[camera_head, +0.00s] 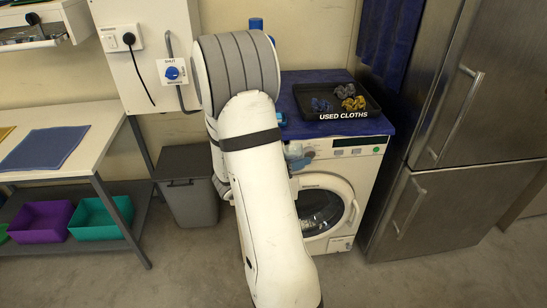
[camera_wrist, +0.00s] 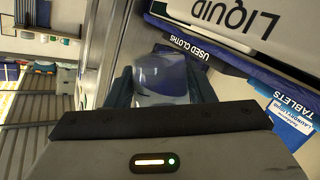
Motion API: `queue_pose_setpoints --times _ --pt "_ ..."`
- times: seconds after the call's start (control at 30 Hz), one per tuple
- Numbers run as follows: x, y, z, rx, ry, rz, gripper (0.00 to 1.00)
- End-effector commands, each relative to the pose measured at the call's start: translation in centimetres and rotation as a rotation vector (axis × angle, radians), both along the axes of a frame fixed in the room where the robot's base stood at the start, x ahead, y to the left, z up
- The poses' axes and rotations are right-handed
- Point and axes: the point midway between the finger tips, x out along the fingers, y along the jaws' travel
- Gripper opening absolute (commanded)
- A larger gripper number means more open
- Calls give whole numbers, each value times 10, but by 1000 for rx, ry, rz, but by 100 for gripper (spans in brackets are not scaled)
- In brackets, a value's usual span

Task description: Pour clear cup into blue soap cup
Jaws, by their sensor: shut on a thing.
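My gripper (camera_wrist: 162,92) is shut on a clear cup (camera_wrist: 158,72), which sits between its two dark fingers in the wrist view. Blue shows in or through the lower part of the cup; I cannot tell whether it is contents or background. In the head view, a small pale blue-grey shape in front of the washing machine's top edge, just right of my arm, seems to be the gripper and cup. I cannot make out the blue soap cup for certain; my arm hides part of the machine top.
A black USED CLOTHS tray (camera_head: 338,103) with crumpled cloths sits on the blue top of the washing machine (camera_head: 325,195). A steel fridge (camera_head: 465,90) stands right, a grey bin (camera_head: 188,190) left. A LIQUID sign (camera_wrist: 235,18) and blue TABLETS box (camera_wrist: 292,108) show in the wrist view.

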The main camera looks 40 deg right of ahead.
Motion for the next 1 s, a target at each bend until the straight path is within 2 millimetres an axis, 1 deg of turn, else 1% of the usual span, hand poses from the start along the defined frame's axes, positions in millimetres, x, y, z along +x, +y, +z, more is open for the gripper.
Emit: queue_pose_setpoints --times 0.03,0.1,0.17,0.33,0.57,0.6,0.67,1.0 --pt "3 0 10 0 31 0 26" --pt "6 0 14 2 78 0 26" --pt "10 0 9 3 117 0 26" --pt "19 0 10 5 226 0 26" --pt "21 -1 16 9 374 -2 26" --pt "20 -1 11 10 395 -2 26" --pt "20 -1 9 10 426 -2 26" --pt "19 -1 7 10 525 -2 26"
